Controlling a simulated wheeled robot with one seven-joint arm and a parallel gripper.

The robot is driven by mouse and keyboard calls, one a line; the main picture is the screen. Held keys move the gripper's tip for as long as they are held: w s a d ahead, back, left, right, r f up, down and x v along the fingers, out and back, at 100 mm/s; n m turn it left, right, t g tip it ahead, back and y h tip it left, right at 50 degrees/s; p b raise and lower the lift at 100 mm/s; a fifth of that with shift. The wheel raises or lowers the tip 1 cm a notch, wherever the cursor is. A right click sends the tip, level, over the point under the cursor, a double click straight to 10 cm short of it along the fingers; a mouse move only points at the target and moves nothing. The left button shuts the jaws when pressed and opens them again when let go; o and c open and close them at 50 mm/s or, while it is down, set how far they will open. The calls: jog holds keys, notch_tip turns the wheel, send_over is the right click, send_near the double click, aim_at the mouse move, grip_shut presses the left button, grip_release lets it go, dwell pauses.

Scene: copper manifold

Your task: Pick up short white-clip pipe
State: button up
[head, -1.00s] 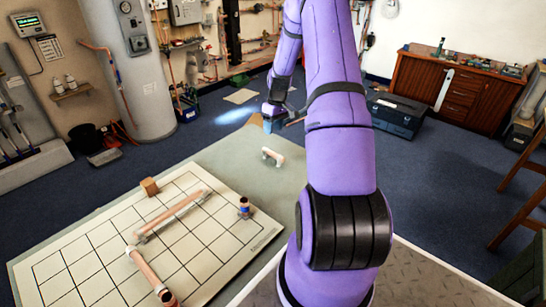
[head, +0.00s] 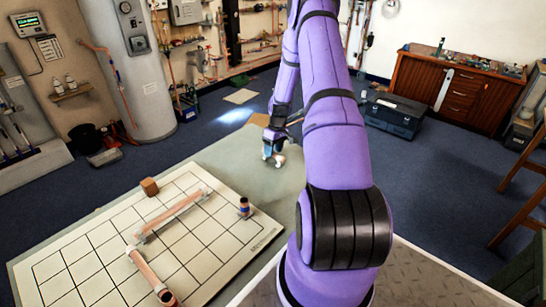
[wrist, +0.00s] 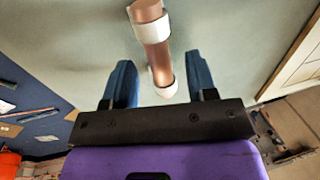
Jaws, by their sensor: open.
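The short white-clip pipe (wrist: 156,50) is a copper piece with a white clip at each end. In the wrist view it runs from the top edge down to between the two blue fingers of my gripper (wrist: 160,85). Its lower end lies between the fingers, with a gap on both sides. The fingers are open and hold nothing. In the head view my gripper (head: 273,158) is low over the green table top and hides most of this pipe; only a pale bit (head: 280,160) shows.
A wooden block (head: 149,186) stands at the board's far edge. The table is clear around my gripper.

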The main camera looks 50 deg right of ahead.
jog(key=f, duration=0.2)
jog(key=shift+a+f, duration=0.25)
jog(key=shift+f, duration=0.05)
grip_shut()
jog(key=shift+r, duration=0.15)
